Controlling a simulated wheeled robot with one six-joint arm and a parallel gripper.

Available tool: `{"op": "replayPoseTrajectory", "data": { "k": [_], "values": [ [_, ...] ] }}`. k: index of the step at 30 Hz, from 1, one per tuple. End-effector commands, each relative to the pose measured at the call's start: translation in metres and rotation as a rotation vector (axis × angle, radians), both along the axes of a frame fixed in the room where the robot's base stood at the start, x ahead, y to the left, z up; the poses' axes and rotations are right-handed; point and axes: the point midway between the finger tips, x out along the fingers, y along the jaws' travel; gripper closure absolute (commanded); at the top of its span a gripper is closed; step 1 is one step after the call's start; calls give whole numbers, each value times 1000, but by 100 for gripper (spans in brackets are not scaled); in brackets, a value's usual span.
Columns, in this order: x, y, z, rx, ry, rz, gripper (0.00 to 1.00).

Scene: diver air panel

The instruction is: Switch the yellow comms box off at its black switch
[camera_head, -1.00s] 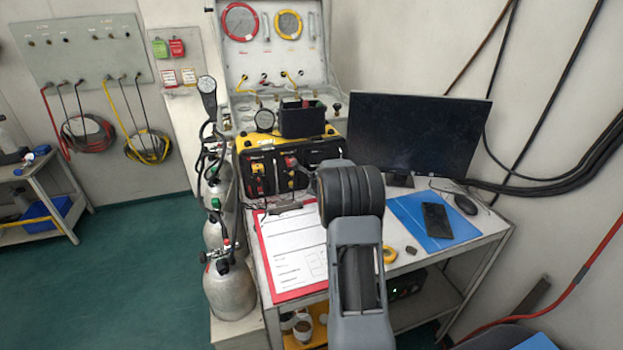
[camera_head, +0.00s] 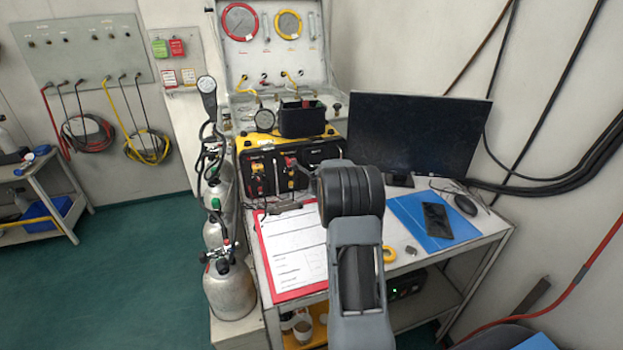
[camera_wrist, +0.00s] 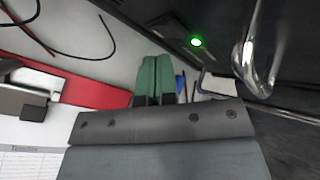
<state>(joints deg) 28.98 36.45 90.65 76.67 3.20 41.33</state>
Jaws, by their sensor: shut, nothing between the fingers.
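The yellow comms box (camera_head: 258,141), with a black front, stands at the back of the desk in the head view. Red parts show on its left front, and my arm covers part of its right side. In the wrist view a dark panel (camera_wrist: 168,22), which seems to be the box's front, carries a lit green lamp (camera_wrist: 196,42). A shiny metal handle (camera_wrist: 262,55) is to the lamp's right. My gripper (camera_wrist: 155,88) shows green fingers close together, shut and empty, below the lamp in the picture. I cannot make out the black switch.
A red clipboard (camera_head: 263,262) with paper lies in front of the box. A dark bin (camera_head: 302,121) sits on top of the box. A monitor (camera_head: 418,135) stands to its right. Gas cylinders (camera_head: 230,290) stand left of the desk. A blue folder (camera_head: 410,215) holds a phone.

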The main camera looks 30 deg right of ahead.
Motion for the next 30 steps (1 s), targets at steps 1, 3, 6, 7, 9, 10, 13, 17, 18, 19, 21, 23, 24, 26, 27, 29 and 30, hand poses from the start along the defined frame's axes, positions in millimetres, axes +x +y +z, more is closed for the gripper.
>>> {"op": "replayPoseTrajectory", "data": {
  "k": [1,3,6,7,9,10,13,17,18,19,21,23,24,26,27,29,30],
  "values": [
    [0,0,0,0,0,0,100],
    [1,0,1,0,0,0,100],
    [3,-1,2,0,0,0,100],
    [3,-1,2,0,0,0,100],
    [5,-1,2,1,1,0,100],
    [6,-1,2,1,1,0,100],
    [8,-2,2,0,0,1,100],
    [9,-2,2,-1,-3,1,100],
    [9,-1,2,-1,-3,1,100],
    [9,-1,2,-1,-3,1,100],
    [9,-1,2,-1,-3,1,100],
    [10,-1,2,-1,-3,1,100],
    [10,-1,2,0,-3,0,100],
    [10,-1,3,0,-3,1,100],
    [10,-1,3,0,-3,1,100],
    [11,-1,3,0,-3,1,100],
    [11,-1,3,0,-3,1,100]
  ]
}}
